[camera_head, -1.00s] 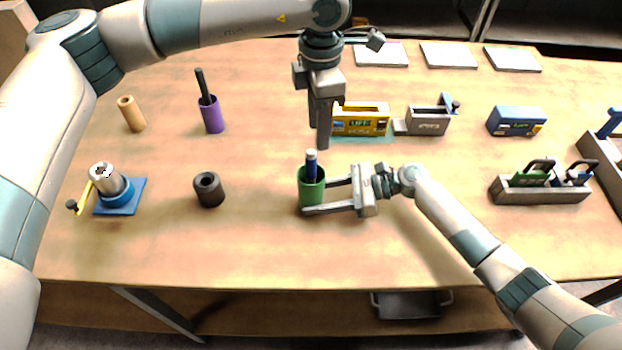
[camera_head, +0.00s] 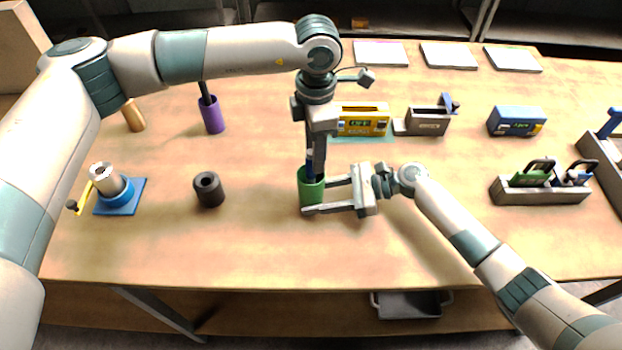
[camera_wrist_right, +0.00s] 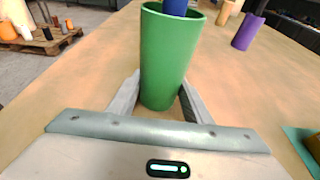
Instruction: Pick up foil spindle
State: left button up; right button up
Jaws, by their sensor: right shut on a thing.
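A green tube (camera_head: 311,190) stands upright on the table, with the dark blue foil spindle (camera_head: 310,164) rising from its open top. My right gripper (camera_head: 321,196) is shut on the tube from the right. In the right wrist view, its fingers clasp both sides of the tube (camera_wrist_right: 167,60), and the lower end of the blue spindle (camera_wrist_right: 175,8) shows in the mouth. My left gripper (camera_head: 316,160) points straight down from above, its fingertips at the spindle just over the tube's rim. The fingers partly hide the spindle; whether they are closed on it is unclear.
A dark hollow roll (camera_head: 208,189) and a purple tube with a dark rod (camera_head: 211,115) stand to the left. A blue-based stand (camera_head: 120,194) is farther left. A yellow box (camera_head: 362,120) and grey holder (camera_head: 428,122) are behind right. The front table is clear.

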aim_at(311, 164)
pick_arm(q)
jog(key=f, duration=0.1)
jog(key=a+f, duration=0.1)
jog(key=f, duration=0.1)
jog(key=shift+s+f, duration=0.1)
jog(key=shift+s, duration=0.1)
jog(key=shift+d+f, duration=0.1)
jog(key=shift+f, duration=0.3)
grip_shut()
